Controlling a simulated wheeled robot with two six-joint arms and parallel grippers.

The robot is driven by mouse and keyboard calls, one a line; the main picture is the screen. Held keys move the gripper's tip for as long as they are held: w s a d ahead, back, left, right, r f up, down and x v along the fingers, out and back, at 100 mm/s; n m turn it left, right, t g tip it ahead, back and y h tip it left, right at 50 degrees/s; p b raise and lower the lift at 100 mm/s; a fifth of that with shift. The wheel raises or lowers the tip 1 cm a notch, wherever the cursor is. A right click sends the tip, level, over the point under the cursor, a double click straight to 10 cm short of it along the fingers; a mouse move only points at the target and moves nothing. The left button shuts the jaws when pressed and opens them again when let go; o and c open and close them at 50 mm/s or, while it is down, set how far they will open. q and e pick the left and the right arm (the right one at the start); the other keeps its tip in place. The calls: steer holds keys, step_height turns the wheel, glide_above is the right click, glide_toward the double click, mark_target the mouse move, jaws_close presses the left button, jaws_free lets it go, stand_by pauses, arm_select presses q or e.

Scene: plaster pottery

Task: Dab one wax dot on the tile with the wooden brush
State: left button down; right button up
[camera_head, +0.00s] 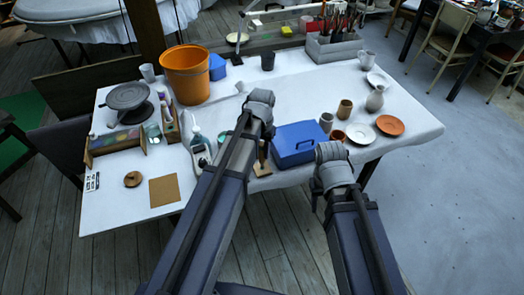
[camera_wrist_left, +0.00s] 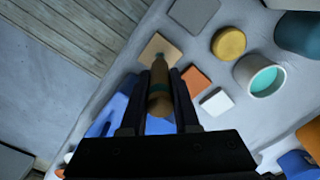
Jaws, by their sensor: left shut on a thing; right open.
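In the left wrist view my left gripper (camera_wrist_left: 159,92) is shut on the wooden brush (camera_wrist_left: 158,82), which has a brown handle with a dark green band. Its tip lies over a tan square tile (camera_wrist_left: 160,48); I cannot tell whether it touches. I see no clear wax dot, as the tip covers part of the tile. In the head view the tile (camera_head: 262,170) lies near the table's front edge, partly behind my left arm. A pot with teal contents (camera_wrist_left: 262,80) stands nearby. My right gripper (camera_head: 318,186) is empty at the front edge, its fingers mostly hidden.
A blue box (camera_head: 298,143) stands right of the brush. Orange (camera_wrist_left: 197,79), white (camera_wrist_left: 215,101) and grey (camera_wrist_left: 194,12) squares and a yellow disc (camera_wrist_left: 228,43) lie around the tile. A brown square (camera_head: 164,190) lies at the front left, with clear cloth beside it.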

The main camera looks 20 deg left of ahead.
mark_target(262, 143)
arm_select(q)
step_height(262, 143, up, 5)
steer(key=p, duration=0.4)
steer(key=shift+f+p, duration=0.15)
steer(key=shift+p, duration=0.2)
steer(key=shift+f, duration=0.1)
